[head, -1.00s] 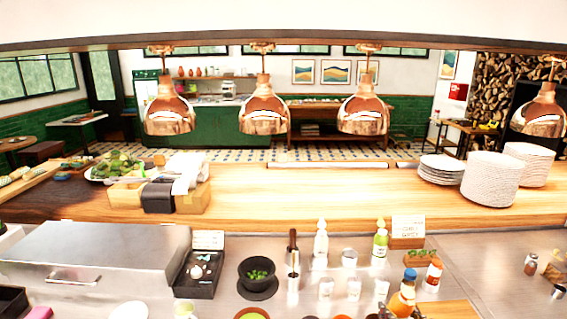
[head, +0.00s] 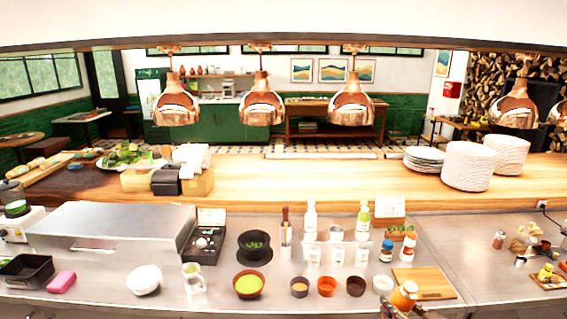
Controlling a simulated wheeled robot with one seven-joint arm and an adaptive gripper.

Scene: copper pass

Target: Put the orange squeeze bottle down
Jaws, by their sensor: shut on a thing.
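The orange squeeze bottle (head: 404,296) is at the bottom right of the head view, with a pale band near its top. My gripper (head: 394,309) shows only in part at the bottom edge, shut on the bottle. The bottle's lower part is hidden by my gripper and the frame edge. It appears in front of the wooden cutting board (head: 432,284); I cannot tell whether its base touches anything.
Small bowls (head: 327,286) and a white bowl (head: 382,284) stand left of the bottle. A blue-capped jar (head: 386,251) and a red-and-white bottle (head: 408,248) stand behind. Bare steel counter (head: 432,243) lies right of them.

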